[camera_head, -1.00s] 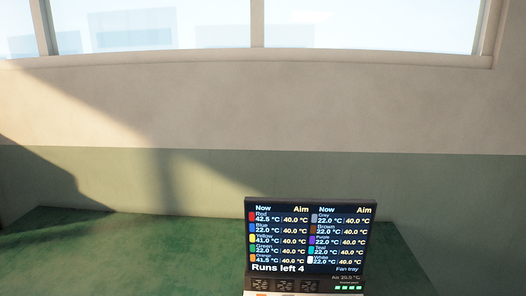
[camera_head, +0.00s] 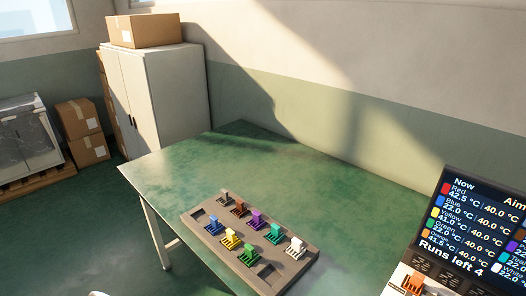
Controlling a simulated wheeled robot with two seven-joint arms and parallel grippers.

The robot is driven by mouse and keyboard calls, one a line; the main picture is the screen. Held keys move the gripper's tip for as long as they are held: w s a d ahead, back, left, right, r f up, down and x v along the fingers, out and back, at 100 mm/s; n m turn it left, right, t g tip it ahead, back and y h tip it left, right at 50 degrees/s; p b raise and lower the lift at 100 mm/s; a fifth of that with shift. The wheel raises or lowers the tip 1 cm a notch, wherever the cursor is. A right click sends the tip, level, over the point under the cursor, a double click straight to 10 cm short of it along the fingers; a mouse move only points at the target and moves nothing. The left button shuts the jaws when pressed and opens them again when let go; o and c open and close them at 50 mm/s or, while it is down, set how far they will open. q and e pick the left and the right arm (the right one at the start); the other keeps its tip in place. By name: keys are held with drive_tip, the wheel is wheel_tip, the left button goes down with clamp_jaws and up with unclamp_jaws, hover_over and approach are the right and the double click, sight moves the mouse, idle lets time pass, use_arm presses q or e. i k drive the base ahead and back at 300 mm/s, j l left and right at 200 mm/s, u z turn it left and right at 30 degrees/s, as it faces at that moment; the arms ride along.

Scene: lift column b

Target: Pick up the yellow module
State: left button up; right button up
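The yellow module (camera_head: 230,238) sits upright in the dark tray (camera_head: 285,281) on the green table, in the near row between the blue module (camera_head: 212,225) and the green module (camera_head: 249,254). Neither of my grippers shows in the head view. The display (camera_head: 478,222) at the right reads Yellow 41.0 °C now, aim 40.0 °C, and "Runs left 4". An orange-red module (camera_head: 413,283) stands on the unit below the display, partly cut by the frame's bottom.
The tray's far row holds grey, brown (camera_head: 239,209), purple (camera_head: 257,219), teal (camera_head: 275,233) and white (camera_head: 296,247) modules. Both ends of its near row are empty. The green table (camera_head: 190,165) is clear behind the tray. A cabinet (camera_head: 160,95) and boxes stand beyond the left edge.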

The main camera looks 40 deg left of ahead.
sight(231, 242)
drive_tip(key=u, duration=1.55)
